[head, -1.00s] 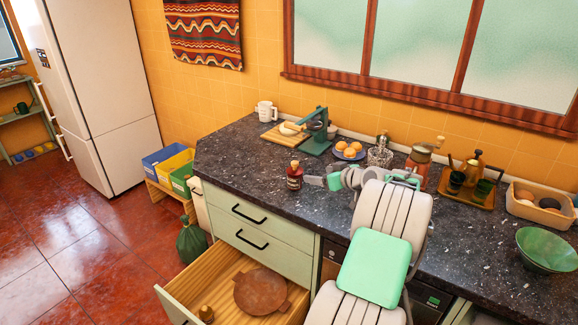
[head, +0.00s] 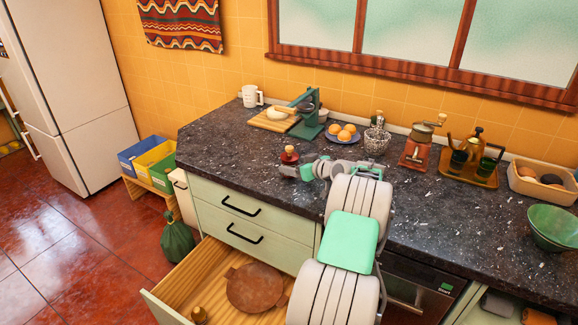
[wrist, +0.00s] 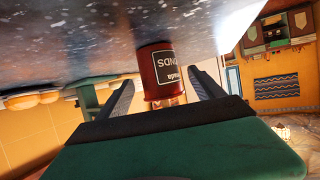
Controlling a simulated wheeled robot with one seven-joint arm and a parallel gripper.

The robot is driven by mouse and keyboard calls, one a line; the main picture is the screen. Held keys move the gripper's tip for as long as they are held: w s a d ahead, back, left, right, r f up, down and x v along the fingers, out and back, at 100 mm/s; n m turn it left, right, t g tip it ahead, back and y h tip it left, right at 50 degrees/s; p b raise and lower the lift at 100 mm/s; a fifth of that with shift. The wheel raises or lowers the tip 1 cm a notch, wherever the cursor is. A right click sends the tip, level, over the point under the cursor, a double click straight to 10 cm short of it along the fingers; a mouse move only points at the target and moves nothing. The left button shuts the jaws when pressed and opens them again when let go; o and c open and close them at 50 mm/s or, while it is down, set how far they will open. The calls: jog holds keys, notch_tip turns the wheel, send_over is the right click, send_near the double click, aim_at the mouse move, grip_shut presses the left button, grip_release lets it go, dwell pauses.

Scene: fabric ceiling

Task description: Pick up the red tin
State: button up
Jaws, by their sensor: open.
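The red tin (head: 289,155) stands on the dark speckled counter near its front edge. In the head view my gripper covers its lower part. In the wrist view, which looks inverted, the tin (wrist: 157,63) shows a dark label with white letters. My gripper (head: 296,171) is open at the tin, low over the counter. In the wrist view its two fingers (wrist: 160,80) reach along either side of the tin, with a gap on each side.
A green press (head: 310,115), a plate of oranges (head: 341,134) and a glass jar (head: 376,142) stand behind the tin. A red grinder (head: 417,148) is to the right. Below, an open drawer (head: 180,292) juts out. The counter left of the tin is clear.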

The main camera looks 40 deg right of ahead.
jog(key=shift+x, duration=1.1)
jog(key=c, duration=1.6)
jog(key=shift+r, duration=0.1)
